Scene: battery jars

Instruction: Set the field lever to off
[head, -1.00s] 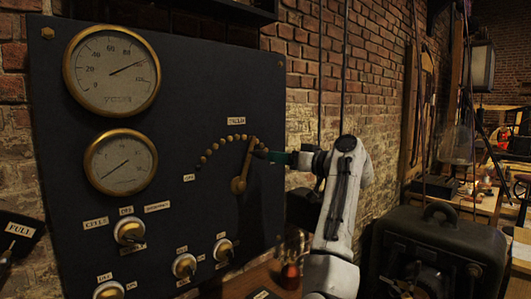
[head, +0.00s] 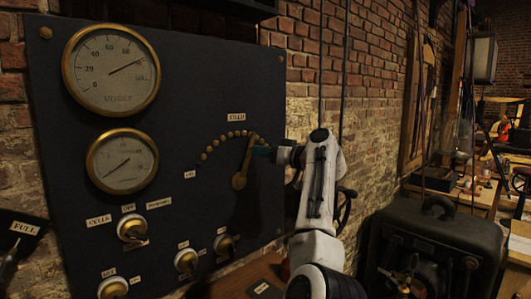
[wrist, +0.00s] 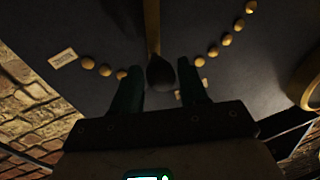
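The field lever (head: 242,166) is a brass arm on the dark panel (head: 70,170). It points up and slightly right from its round pivot, toward the right part of an arc of brass studs. The small label at the arc's lower left end (head: 190,174) appears to read OFF. My gripper (head: 262,151) is at the lever's upper end, from the right. In the wrist view the lever's dark knob (wrist: 160,73) sits between my two teal fingers (wrist: 126,95). Narrow gaps seem to show on both sides of the knob, so the fingers look open around it.
Two brass-rimmed gauges (head: 112,70) are on the panel's left. Several brass switches (head: 132,228) sit along its lower part. A dark machine (head: 435,245) stands at the lower right, beside my arm. A brick wall (head: 370,110) is behind.

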